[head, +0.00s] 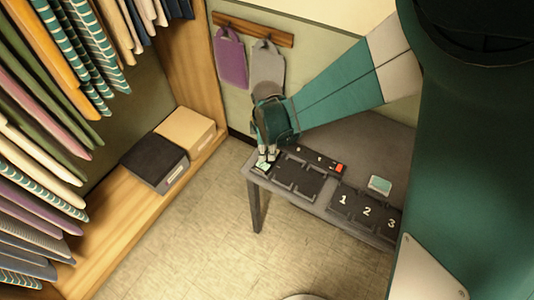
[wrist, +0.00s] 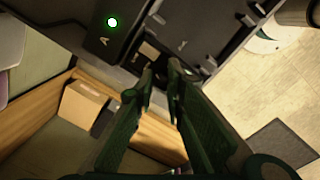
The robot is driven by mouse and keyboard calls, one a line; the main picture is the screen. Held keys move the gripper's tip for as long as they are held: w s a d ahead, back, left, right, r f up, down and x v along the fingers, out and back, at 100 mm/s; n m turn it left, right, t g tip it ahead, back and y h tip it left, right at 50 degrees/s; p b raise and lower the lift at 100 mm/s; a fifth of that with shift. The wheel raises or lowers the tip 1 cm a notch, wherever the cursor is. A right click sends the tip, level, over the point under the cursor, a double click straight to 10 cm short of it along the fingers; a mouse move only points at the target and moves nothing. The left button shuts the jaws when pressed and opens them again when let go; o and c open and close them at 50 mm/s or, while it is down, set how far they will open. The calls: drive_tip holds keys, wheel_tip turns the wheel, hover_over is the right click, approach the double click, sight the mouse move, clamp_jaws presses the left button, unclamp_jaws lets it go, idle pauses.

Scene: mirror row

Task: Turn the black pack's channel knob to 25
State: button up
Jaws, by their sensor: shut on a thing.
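My gripper (head: 267,152) is low over the left end of a black docking tray (head: 318,163) on the grey bench. In the wrist view its fingers (wrist: 164,80) are close together on a small dark thing, mostly hidden between the tips. I cannot tell whether this is the channel knob, and I cannot read its number. A small pale green piece (head: 262,167) lies by the fingertips in the head view.
A second black tray (head: 365,213) marked 1, 2, 3 lies right on the bench, with a pale green block (head: 380,184) behind it. A black box (head: 155,160) and a tan box (head: 185,134) stand on the wooden shelf. Clothes hang at left. The floor between is clear.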

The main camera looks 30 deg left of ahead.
sight(267, 157)
drive_tip(key=shift+m, duration=0.8)
drive_tip(key=shift+b, duration=0.3)
drive_tip(key=o, duration=0.9)
drive_tip(key=shift+r, duration=0.1)
drive_tip(key=shift+s+d+r, duration=0.1)
drive_tip(key=shift+s+r, duration=0.1)
drive_tip(key=shift+r, duration=2.75)
drive_tip(key=shift+s+d+r, duration=0.1)
drive_tip(key=shift+s+r, duration=0.1)
drive_tip(key=shift+r, duration=2.75)
